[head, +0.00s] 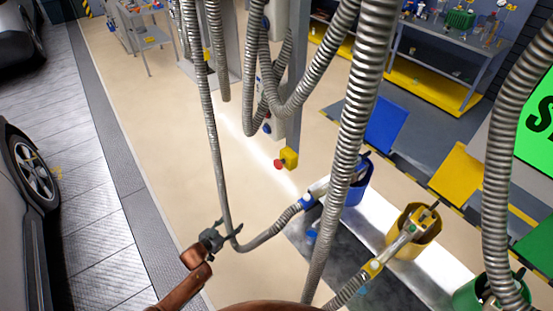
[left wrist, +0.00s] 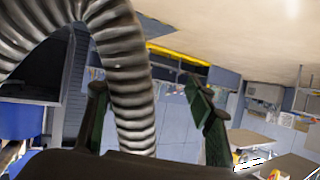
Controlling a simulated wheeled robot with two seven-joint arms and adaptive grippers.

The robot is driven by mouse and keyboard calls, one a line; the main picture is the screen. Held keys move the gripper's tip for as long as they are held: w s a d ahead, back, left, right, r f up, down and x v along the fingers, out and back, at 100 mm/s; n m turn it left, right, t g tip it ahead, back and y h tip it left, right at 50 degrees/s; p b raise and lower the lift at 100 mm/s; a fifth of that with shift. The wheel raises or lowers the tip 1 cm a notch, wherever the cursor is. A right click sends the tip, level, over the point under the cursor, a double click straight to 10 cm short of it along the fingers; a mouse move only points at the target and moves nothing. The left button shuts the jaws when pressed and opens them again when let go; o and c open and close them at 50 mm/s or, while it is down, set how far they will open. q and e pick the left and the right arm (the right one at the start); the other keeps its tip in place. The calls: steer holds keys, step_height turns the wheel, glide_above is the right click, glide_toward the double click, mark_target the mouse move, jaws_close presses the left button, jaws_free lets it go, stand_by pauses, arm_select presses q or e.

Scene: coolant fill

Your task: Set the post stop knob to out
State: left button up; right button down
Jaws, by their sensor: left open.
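The post stop knob (head: 279,164) is a red mushroom head on a small yellow box (head: 290,157) on the grey post, near the middle of the head view. I cannot tell whether it is in or out. My left gripper (head: 231,230) is open, low and left of the knob and well apart from it. In the left wrist view its two dark green fingers (left wrist: 152,112) stand apart, with a grey ribbed hose (left wrist: 128,65) showing between them. I cannot tell whether the hose touches them. The knob is not seen in the wrist view. My right gripper is out of view.
Several ribbed hoses (head: 343,150) hang in front of the post. Blue (head: 355,192), yellow (head: 402,241) and green (head: 466,297) holders with nozzles stand at right. Cars (head: 30,215) are at left. The beige floor (head: 150,110) is clear.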

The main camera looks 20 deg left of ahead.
arm_select(q)
steer(key=w+d+r+m+t+h+p, duration=0.1)
steer(key=w+d+r+h, duration=0.15)
steer(key=r, duration=0.65)
steer(key=w+d+r+m+t+h+p, duration=0.1)
steer(key=w+d+r, duration=0.25)
steer(key=r, duration=0.65)
steer(key=m+h+p, duration=0.2)
steer(key=h, duration=0.2)
glide_toward(275, 166)
steer(key=x, duration=0.3)
steer(key=shift+g, duration=0.3)
steer(key=x, duration=0.4)
steer(key=p+x, duration=0.1)
steer(key=x, duration=0.2)
steer(key=shift+r, duration=0.3)
steer(key=shift+w+d+f, duration=0.1)
steer(key=shift+w+d, duration=0.25)
steer(key=shift+w, duration=0.1)
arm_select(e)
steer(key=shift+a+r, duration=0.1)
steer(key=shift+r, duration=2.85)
arm_select(q)
steer(key=c, duration=1.1)
jaws_close()
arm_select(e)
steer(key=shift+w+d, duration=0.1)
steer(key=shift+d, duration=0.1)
